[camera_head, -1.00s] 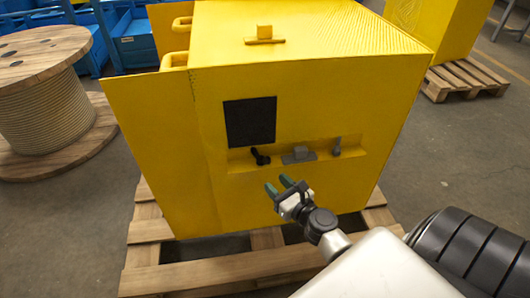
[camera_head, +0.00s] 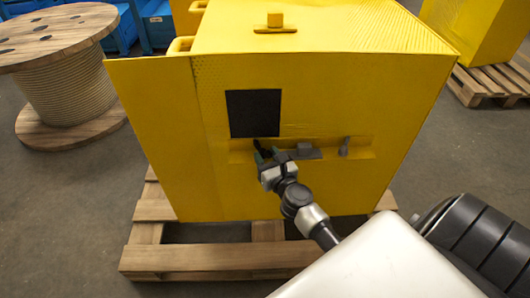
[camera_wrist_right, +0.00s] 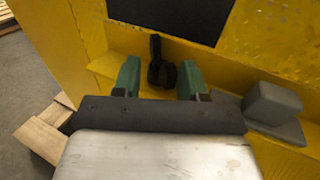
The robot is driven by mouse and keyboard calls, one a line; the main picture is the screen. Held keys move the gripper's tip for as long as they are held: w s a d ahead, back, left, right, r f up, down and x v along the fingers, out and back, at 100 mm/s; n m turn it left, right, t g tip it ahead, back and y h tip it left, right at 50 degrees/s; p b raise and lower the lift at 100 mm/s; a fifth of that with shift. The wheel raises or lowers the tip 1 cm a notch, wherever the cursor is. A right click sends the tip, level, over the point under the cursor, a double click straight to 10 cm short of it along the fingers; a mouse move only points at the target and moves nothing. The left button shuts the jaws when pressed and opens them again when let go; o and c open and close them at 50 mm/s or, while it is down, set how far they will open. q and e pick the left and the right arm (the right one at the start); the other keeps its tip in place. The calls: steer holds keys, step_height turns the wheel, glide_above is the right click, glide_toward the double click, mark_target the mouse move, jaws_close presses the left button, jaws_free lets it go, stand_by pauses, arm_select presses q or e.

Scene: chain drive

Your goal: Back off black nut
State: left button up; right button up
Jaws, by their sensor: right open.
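My right gripper (camera_head: 267,156) is at the recess in the front of the yellow machine. In the right wrist view its two green fingertips (camera_wrist_right: 160,78) are apart, with a black part (camera_wrist_right: 160,70) between them. That part looks like a dark nut with a short black lever standing up from it; I cannot tell its exact shape. The fingers flank it and I see no clear contact. In the head view the black part (camera_head: 260,147) is mostly covered by the gripper. My left gripper is not in view.
A black panel (camera_head: 254,113) is above. The yellow machine (camera_head: 340,90) stands on a wooden pallet (camera_head: 190,262). A cable spool (camera_head: 65,80) stands left.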

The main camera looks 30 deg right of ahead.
steer(key=shift+w+d, duration=0.1)
steer(key=shift+w, duration=0.55)
steer(key=c, duration=0.6)
steer(key=shift+d+n+y, duration=0.15)
steer(key=shift+n+y, duration=0.65)
steer(key=shift+y, duration=0.4)
steer(key=shift+c, duration=0.3)
steer(key=o, duration=0.7)
steer(key=shift+c, duration=0.2)
